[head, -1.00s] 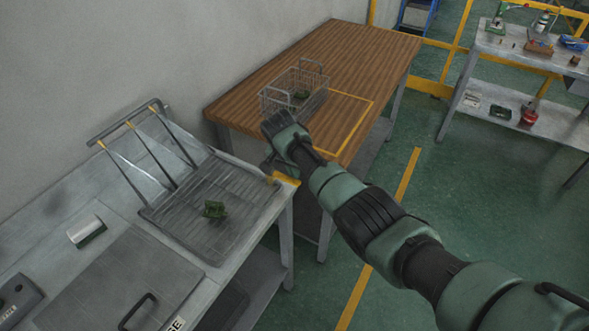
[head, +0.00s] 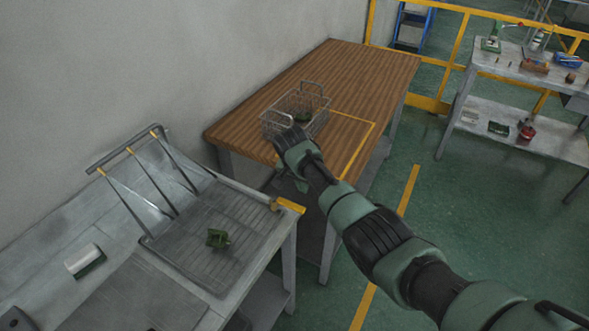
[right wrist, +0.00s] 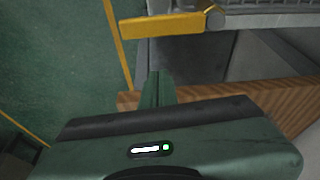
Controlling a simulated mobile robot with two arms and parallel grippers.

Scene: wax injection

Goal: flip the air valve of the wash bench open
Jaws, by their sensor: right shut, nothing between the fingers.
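The wash bench (head: 190,290) is a grey metal bench at the lower left of the head view. The air valve's yellow lever (head: 290,205) is at its right corner and sticks out past the bench. In the right wrist view the lever (right wrist: 163,24) lies nearly level, its pivot at its right end. My right gripper (head: 301,185) is just beyond the lever in the head view, partly hidden behind its own wrist. Its shut, empty fingers (right wrist: 155,88) point toward the lever, with a visible gap between them. My left gripper is out of view.
A wooden table (head: 345,75) with a wire basket (head: 312,103) stands behind the bench, close to my right gripper. A green part (head: 217,238) lies on the bench's ribbed tray. Green floor is open at right, before a grey shelf table (head: 530,125).

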